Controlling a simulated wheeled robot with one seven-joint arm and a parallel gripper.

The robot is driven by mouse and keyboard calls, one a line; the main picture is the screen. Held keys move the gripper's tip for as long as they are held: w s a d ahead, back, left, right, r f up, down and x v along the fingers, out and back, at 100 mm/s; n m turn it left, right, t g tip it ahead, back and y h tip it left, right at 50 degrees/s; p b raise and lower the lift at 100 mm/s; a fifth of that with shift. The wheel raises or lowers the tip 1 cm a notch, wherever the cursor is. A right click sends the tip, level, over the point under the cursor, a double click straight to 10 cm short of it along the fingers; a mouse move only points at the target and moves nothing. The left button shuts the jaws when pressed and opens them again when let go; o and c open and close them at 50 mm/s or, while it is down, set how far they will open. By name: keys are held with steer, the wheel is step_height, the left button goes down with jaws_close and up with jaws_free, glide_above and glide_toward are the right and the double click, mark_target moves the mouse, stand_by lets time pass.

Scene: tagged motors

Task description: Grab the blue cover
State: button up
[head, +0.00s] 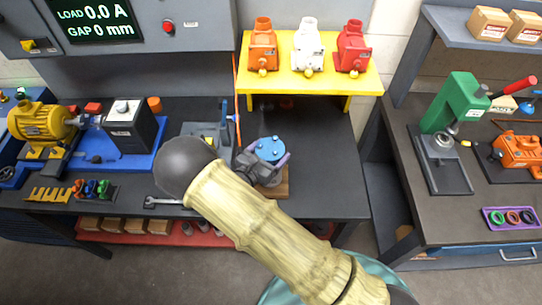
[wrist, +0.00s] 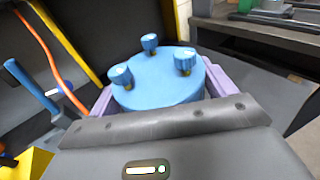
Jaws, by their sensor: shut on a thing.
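The blue cover (wrist: 160,82) is a round disc with three blue knobs on top. In the wrist view my gripper (wrist: 155,90) is shut on the cover, one finger at each side. A grey round body on a brown block (head: 277,189) shows below the cover in the head view. Whether the cover still touches that body is hidden.
A yellow shelf (head: 360,84) with orange, white and red motor housings stands behind. An orange cable (wrist: 50,52) hangs left of the gripper. A wrench (head: 165,202) and a blue-based motor rig (head: 130,163) are on the left. The bench right of the cover is clear.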

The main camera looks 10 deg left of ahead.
mark_target(270, 148)
step_height(270, 148, up, 8)
steer(key=shift+f+b, duration=0.1)
steer(key=shift+b, duration=1.05)
